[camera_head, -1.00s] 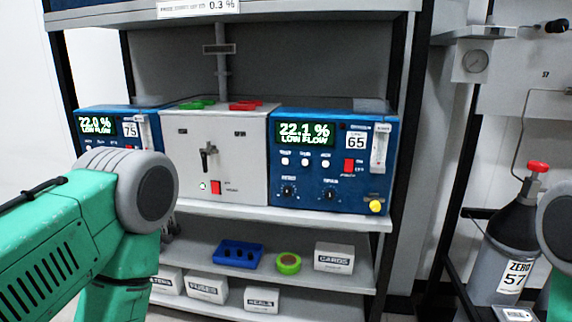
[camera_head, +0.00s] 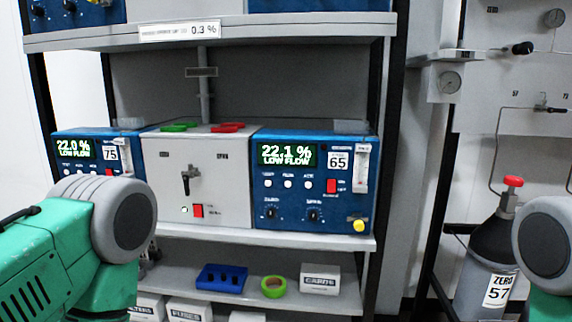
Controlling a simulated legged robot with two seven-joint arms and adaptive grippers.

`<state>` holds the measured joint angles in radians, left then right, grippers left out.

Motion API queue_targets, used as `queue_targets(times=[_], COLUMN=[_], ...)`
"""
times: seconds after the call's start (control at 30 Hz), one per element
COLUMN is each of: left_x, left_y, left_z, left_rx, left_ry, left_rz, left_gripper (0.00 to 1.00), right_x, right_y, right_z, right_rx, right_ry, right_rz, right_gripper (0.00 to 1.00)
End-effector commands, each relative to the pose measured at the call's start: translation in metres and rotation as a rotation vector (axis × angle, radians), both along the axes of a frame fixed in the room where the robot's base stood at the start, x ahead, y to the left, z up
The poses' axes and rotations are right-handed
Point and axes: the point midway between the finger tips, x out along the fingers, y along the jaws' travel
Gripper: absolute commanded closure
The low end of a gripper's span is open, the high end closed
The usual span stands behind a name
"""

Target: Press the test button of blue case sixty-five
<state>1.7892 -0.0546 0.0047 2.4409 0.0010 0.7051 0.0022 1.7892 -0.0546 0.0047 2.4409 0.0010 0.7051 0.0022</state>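The blue case labelled 65 (camera_head: 290,215) stands on the middle shelf, right of the grey box. Its display (camera_head: 287,155) reads 22.1 % LOW FLOW. A row of small white round buttons (camera_head: 288,184) sits below the display; their labels are too small to read surely. It also has a red switch (camera_head: 331,186), two black knobs and a yellow fitting (camera_head: 359,226). My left arm comes in at the left and my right arm shows at the right edge; both are apart from the case in the picture. Neither gripper is in view.
A grey box (camera_head: 160,170) with a black handle and red switch stands between case 65 and blue case 75 (camera_head: 75,149). A blue tray (camera_head: 221,278), green tape roll (camera_head: 274,287) and white boxes are below. A gas cylinder (camera_head: 486,265) marked ZERO 57 stands at the right.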

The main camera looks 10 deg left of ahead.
Motion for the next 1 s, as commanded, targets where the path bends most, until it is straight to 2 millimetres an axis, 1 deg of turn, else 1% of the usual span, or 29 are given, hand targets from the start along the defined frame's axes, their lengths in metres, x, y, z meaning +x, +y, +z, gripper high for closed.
queue_targets(times=[0.13, 0.17, 0.2, 0.23, 0.27, 1.0], left_x=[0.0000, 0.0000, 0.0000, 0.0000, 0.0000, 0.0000], left_y=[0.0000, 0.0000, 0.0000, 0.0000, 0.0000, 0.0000], left_z=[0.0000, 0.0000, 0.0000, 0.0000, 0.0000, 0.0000], left_rx=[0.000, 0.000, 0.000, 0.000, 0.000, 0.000], left_ry=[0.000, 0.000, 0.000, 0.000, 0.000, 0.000], left_rz=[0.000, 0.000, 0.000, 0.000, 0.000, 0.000], left_gripper=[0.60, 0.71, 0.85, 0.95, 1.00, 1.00], right_x=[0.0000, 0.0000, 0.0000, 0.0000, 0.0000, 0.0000], right_y=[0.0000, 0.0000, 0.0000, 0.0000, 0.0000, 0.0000], right_z=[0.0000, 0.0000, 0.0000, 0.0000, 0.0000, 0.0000], right_rx=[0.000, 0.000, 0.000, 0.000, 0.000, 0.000], right_ry=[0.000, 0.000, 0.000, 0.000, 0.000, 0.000], right_rz=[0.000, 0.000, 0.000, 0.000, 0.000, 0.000], right_gripper=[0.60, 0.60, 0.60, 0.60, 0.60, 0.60])
